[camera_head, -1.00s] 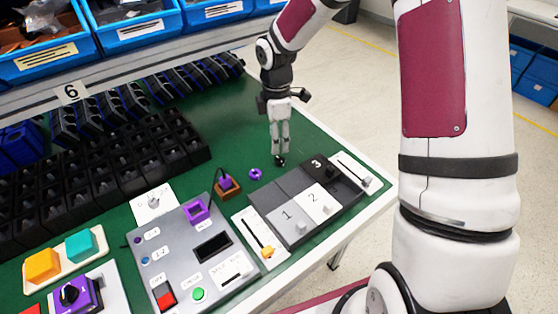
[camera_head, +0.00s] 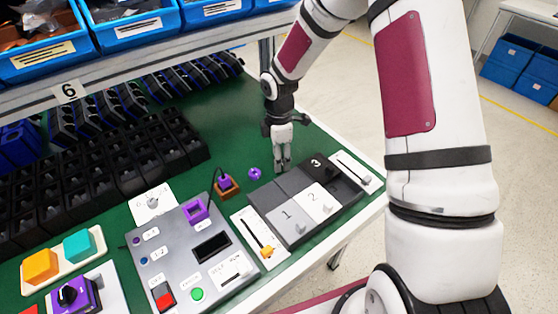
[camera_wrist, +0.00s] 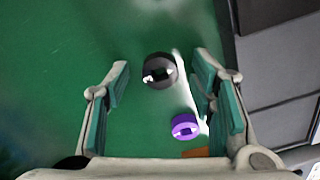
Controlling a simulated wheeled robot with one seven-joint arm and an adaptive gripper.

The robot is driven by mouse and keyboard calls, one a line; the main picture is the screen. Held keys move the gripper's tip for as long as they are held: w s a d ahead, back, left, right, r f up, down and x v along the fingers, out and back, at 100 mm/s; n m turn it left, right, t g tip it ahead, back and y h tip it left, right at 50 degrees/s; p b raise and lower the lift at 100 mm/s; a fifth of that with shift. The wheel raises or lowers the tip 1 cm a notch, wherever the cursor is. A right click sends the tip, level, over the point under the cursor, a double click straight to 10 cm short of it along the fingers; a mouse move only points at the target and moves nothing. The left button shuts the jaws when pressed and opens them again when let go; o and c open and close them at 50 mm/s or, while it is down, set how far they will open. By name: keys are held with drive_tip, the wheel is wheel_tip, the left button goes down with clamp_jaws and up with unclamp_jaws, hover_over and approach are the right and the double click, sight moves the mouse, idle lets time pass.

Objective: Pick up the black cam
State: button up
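The black cam (camera_wrist: 160,70) is a small round piece lying on the green table top. In the wrist view it lies ahead, between the two spread fingers. In the head view I cannot make it out now; it is hidden at my fingertips. My gripper (camera_head: 283,168) points down, low over the table, open and empty, with teal pads facing each other. I cannot tell how high the fingertips are above the cam. A purple cam (camera_head: 254,173) lies just left of the gripper in the head view. It also shows in the wrist view (camera_wrist: 185,127).
A grey panel with slots 1, 2, 3 (camera_head: 265,200) stands close to the right of the gripper. A brown base with a purple piece (camera_head: 227,188) and the grey switch box (camera_head: 180,245) are at left. Black bins (camera_head: 100,165) line the back. Green table is clear behind the gripper.

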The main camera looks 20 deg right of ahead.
drive_tip(key=c, duration=0.6)
drive_tip(key=shift+r, duration=0.1)
